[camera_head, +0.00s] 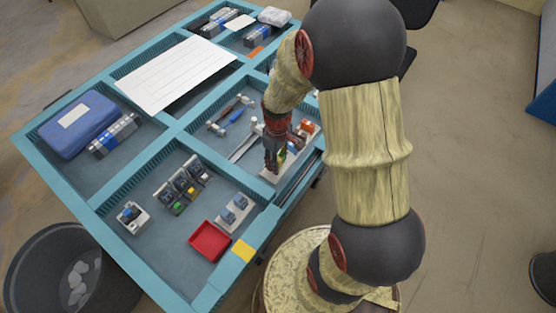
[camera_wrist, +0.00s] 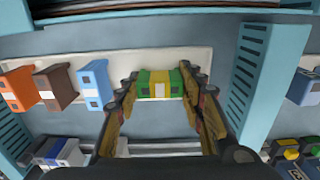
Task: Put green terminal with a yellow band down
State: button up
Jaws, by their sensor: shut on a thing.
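The green terminal with a yellow band (camera_wrist: 160,84) sits between the two fingertips of my gripper (camera_wrist: 159,78), which is shut on it. In the head view, my gripper (camera_head: 274,165) points down over a pale strip (camera_head: 272,177), and a bit of green shows beside the fingers. The strip runs behind the terminal in the wrist view (camera_wrist: 225,65). I cannot tell whether the terminal touches the strip. An orange terminal (camera_wrist: 17,90), a brown terminal (camera_wrist: 54,88) and a blue terminal (camera_wrist: 93,84) stand on the strip to the left.
Teal dividers (camera_wrist: 262,75) bound this compartment. Tools (camera_head: 232,112) lie to the left in the head view. The nearer compartment holds a red tray (camera_head: 209,241), socket modules (camera_head: 183,187) and a yellow square (camera_head: 243,250) on its rim. A blue case (camera_head: 78,123) is farther left.

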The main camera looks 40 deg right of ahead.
jog(key=o, duration=1.1)
jog(key=shift+r, duration=0.1)
jog(key=s+a+r+m+t+p, duration=0.1)
jog(key=a+r+p, duration=0.15)
jog(key=r, duration=0.95)
jog(key=s+a+r+m+t+p, duration=0.1)
jog(key=s+a+r, duration=0.15)
jog(key=r, duration=0.95)
jog(key=s+a+r+m+t, duration=0.2)
jog(key=s+a+r+t, duration=0.1)
jog(key=s+a+r, duration=0.4)
notch_tip(320, 180, up, 2)
jog(key=shift+s+r+t, duration=0.2)
jog(key=shift+s+t, duration=0.1)
jog(key=shift+s, duration=0.6)
